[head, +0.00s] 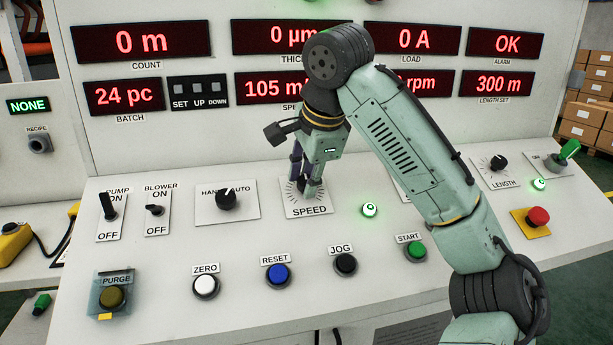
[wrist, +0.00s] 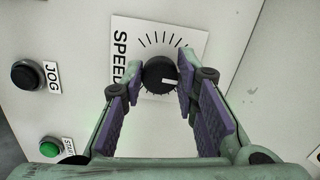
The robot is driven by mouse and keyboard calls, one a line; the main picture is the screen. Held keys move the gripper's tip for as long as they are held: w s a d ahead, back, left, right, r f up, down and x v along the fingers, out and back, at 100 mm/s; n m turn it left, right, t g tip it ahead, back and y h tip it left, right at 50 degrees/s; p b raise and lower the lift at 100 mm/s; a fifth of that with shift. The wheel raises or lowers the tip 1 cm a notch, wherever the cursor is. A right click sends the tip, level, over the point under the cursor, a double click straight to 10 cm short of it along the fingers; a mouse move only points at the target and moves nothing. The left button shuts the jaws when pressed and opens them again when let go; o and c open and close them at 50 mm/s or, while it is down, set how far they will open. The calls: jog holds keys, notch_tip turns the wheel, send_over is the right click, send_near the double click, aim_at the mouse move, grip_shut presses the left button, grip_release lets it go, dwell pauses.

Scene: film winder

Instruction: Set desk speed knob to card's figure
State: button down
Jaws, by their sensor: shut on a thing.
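The black SPEED knob (wrist: 159,76) sits on its white dial plate (wrist: 190,45) with tick marks, and its white pointer line shows in the wrist view. My gripper (wrist: 158,80) is shut on the knob, with one purple-padded finger on each side of it. In the head view my gripper (head: 306,190) reaches down over the SPEED plate (head: 309,211), and the fingers mostly hide the knob. The speed display (head: 270,87) reads 105 with its unit partly hidden behind my arm. No card with a figure is seen in either view.
The HAND/AUTO switch (head: 227,198) is left of the SPEED plate, and a lit green lamp (head: 369,209) is right of it. Push buttons, including RESET (head: 277,275) and JOG (head: 345,264), line the front. A red emergency button (head: 537,217) is at right. My arm crosses the right displays.

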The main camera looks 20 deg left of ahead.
jog(key=shift+m, duration=0.5)
jog(key=c, duration=1.2)
grip_release()
jog(key=shift+c, duration=0.2)
jog(key=v, duration=1.2)
jog(key=shift+s, duration=0.1)
